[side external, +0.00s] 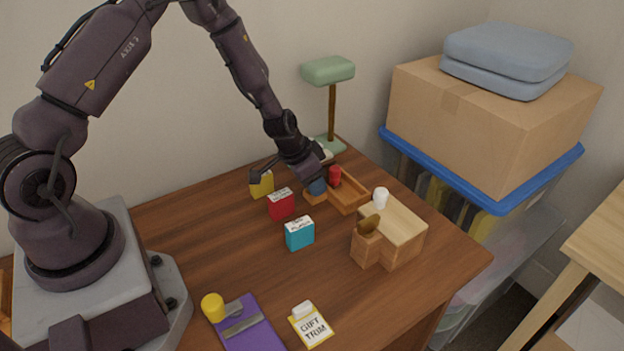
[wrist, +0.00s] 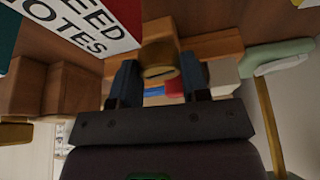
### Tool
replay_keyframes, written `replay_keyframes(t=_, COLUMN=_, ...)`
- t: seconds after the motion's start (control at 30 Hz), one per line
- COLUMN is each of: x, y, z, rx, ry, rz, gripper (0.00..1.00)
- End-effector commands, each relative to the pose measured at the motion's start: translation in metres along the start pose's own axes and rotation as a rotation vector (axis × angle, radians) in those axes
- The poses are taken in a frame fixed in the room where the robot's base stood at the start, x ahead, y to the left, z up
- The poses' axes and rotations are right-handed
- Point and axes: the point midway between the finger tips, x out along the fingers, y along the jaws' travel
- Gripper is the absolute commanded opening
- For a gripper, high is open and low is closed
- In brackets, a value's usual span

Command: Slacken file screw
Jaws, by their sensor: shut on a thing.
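In the side view my gripper (side external: 317,187) is low over the far part of the desk, beside a small orange-brown block (side external: 315,198). In the wrist view my gripper (wrist: 158,82) has its two blue fingers closed on the sides of a tan, rounded knob-like piece (wrist: 160,56). An orange wooden block (wrist: 215,45) shows behind this piece. I cannot tell whether the piece is the file screw or whether it is joined to the block. In the side view the fingers hide the piece.
Yellow (side external: 262,185), red (side external: 281,204) and teal (side external: 299,233) labelled boxes stand left of my gripper. A wooden tray (side external: 349,198), red cylinder (side external: 335,176) and green lamp (side external: 328,70) are close by. A purple board (side external: 247,325) lies in front.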

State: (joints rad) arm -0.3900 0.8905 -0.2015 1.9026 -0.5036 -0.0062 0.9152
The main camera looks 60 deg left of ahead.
Motion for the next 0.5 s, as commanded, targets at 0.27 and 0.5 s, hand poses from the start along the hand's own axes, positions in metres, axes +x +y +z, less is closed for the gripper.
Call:
replay_keyframes(t=0.27, x=-0.0007, y=0.0022, z=-0.0001, rx=-0.236, ry=-0.002, rz=-0.102, gripper=0.18)
replay_keyframes(t=0.5, x=-0.0004, y=0.0033, z=-0.0006, rx=-0.446, ry=-0.001, rz=-0.189, gripper=0.18)
